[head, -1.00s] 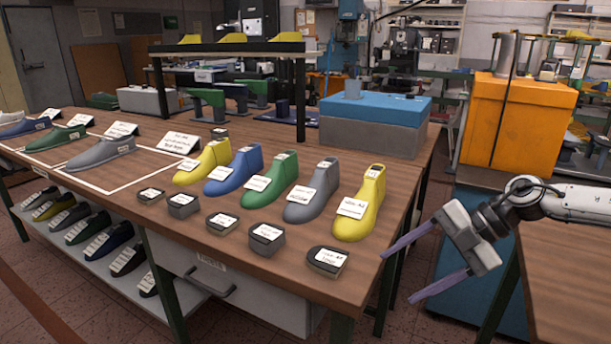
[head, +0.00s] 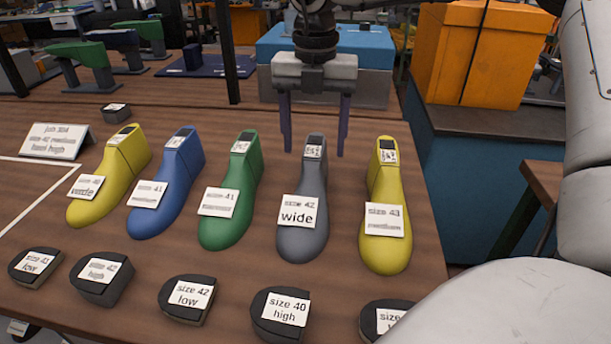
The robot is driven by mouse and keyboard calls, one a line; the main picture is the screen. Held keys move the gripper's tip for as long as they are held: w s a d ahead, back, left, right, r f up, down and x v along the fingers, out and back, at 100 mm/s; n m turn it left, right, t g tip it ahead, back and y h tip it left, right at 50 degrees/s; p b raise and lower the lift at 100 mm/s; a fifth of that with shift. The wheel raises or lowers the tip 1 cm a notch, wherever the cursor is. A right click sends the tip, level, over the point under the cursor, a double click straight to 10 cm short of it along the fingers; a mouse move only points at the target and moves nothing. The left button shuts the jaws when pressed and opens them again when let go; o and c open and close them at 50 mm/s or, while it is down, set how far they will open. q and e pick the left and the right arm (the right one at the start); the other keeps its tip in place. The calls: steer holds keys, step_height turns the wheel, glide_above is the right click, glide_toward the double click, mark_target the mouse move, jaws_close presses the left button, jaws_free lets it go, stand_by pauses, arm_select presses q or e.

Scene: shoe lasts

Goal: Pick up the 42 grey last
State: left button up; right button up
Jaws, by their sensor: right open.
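The grey last (head: 304,220) stands on the wooden table, with a label reading "size 42 wide" on its front part. It is between a green last (head: 230,205) on its left and a yellow last (head: 388,215) on its right. My right gripper (head: 316,152) points down at the heel end of the grey last. Its two purple fingers are apart, one to each side of the heel's top in the picture. I cannot tell whether they touch it; nothing is clearly held. My left gripper is not in view.
A blue last (head: 168,190) and another yellow last (head: 110,180) stand further left. Several dark labelled heel pieces, one of them (head: 187,297) reading "size 42 low", lie along the front. A blue-topped grey box (head: 380,85) stands behind my gripper. An orange box (head: 475,55) is at back right.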

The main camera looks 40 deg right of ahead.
mark_target(312, 157)
steer(key=f, duration=0.6)
steer(key=shift+w+f+p, duration=0.25)
steer(key=shift+f+p, duration=0.1)
steer(key=shift+f, duration=0.05)
steer(key=shift+r, duration=0.1)
jaws_close()
